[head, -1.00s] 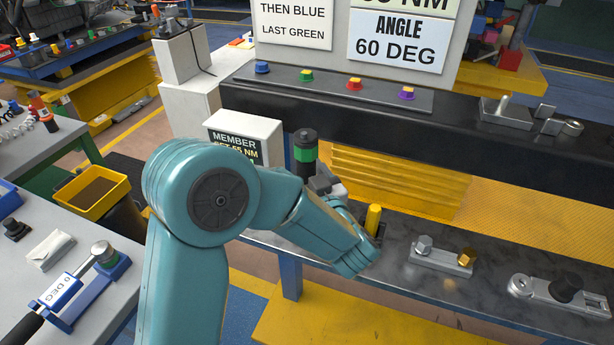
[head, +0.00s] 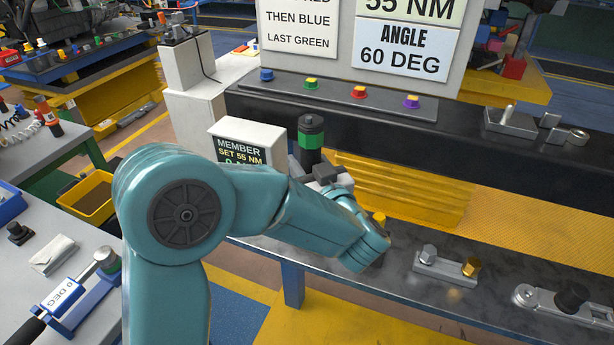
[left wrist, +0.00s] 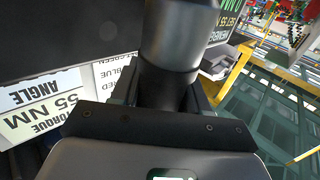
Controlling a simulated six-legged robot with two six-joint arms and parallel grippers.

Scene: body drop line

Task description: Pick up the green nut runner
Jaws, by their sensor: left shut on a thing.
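The green nut runner (head: 311,140), a dark upright cylinder with a green band, shows in the head view behind my left forearm. My left gripper (head: 326,176) is shut around it below the green band. The runner's lower end is hidden by my arm and gripper, so its gap to the bench cannot be seen. In the left wrist view a grey and black cylinder, the runner's body (left wrist: 178,40), stands between the dark fingers of the left gripper (left wrist: 166,95). My right gripper is not in view.
The dark bench (head: 420,295) holds a block with two bolts (head: 448,262) and a wrench-like tool (head: 565,300). A yellow post (head: 379,218) stands close to my wrist. The white MEMBER display box (head: 245,140) is just left of the runner. Coloured buttons line the shelf behind.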

